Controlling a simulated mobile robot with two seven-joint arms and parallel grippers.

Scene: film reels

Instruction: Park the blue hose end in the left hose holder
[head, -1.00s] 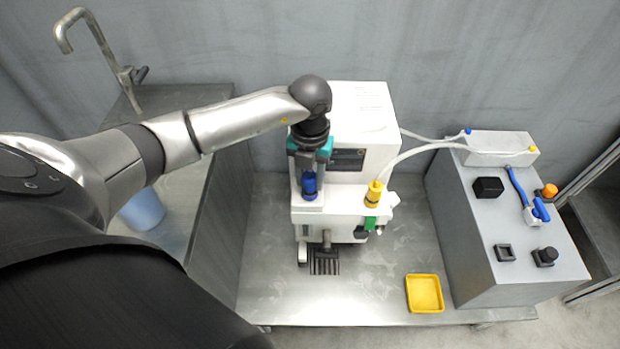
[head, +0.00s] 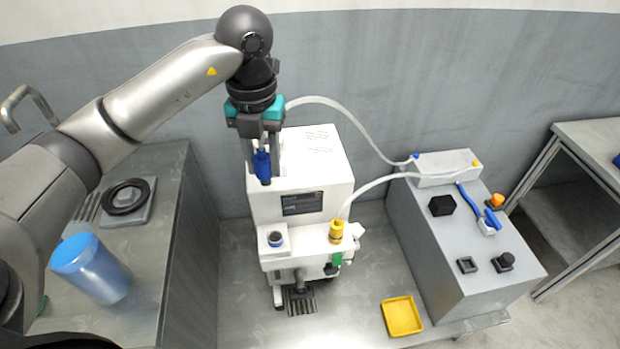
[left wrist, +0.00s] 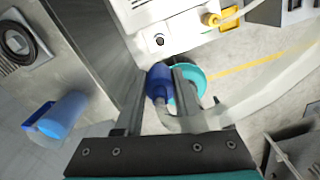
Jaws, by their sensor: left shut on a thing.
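The blue hose end (head: 262,163) hangs upright between the fingers of my left gripper (head: 260,155), above the machine's left front. The left wrist view shows the blue hose end (left wrist: 158,82) between the two fingers, clear of the machine. Its pale hose (head: 345,112) arcs right to a blue fitting on the white box. I cannot surely identify the left hose holder; a small square black socket (head: 467,265) and a round-topped black part (head: 504,262) sit on the grey cabinet. My right gripper is out of view.
The white machine (head: 318,180) has an empty round port (head: 276,240) at left and a yellow hose end (head: 336,231) at right. A black block (head: 441,205) and blue-handled tool (head: 489,222) lie on the grey cabinet (head: 420,235).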

